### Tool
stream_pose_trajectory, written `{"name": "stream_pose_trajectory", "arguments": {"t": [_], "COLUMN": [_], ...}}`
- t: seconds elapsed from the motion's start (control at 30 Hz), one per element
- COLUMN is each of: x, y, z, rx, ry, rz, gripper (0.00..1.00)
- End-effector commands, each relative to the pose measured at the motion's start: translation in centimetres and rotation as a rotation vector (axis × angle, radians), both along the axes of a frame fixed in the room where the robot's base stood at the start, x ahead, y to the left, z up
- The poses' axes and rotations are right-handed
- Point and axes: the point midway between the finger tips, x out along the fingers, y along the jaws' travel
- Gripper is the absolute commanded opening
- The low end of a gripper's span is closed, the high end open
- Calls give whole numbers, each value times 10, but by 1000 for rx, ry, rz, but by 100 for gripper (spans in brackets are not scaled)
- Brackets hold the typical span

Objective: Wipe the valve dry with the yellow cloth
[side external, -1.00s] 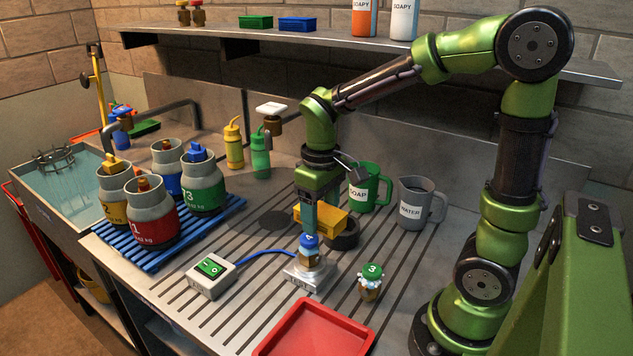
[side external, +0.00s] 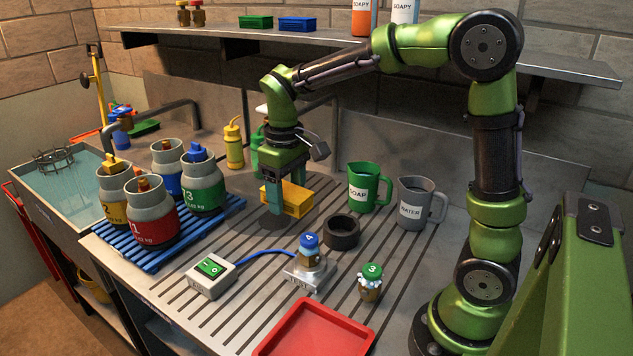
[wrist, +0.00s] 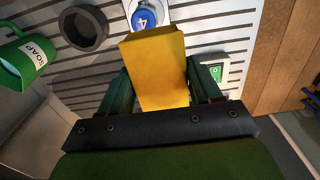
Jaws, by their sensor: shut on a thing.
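The yellow cloth (side external: 294,200), a folded block shape, is between the fingers of my gripper (side external: 275,205). The wrist view shows the cloth (wrist: 155,65) clamped, with a green finger on each side of my gripper (wrist: 162,88). A valve with a blue cap marked 4 (side external: 309,249) stands upright on a small metal stand (side external: 304,275), in front and to the right of my gripper, apart from the cloth. Its blue cap (wrist: 146,18) also shows beyond the cloth in the wrist view. Another valve with a green cap marked 3 (side external: 371,282) stands right of it. Wetness cannot be made out.
A black ring (side external: 342,232), a green soap mug (side external: 362,187) and a grey water jug (side external: 412,208) stand to the right. A red tray (side external: 318,330) lies in front. Several numbered cylinders stand on a blue rack (side external: 165,248) at left, near a switch box (side external: 210,277).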

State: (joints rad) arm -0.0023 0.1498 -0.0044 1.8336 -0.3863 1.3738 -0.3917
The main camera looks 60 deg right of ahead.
Motion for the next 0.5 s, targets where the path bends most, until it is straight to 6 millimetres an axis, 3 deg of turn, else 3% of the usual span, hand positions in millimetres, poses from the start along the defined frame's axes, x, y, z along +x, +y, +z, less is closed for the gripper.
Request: {"name": "stream_pose_trajectory", "arguments": {"t": [0.07,0.23,0.5], "x": [-3,-50,-136], "y": [-2,-8,-13], "z": [10,16,-11], "rx": [0,0,1], "ry": [-1,12,27], "rz": [-8,-26,-54], "gripper": [23,23,23]}}
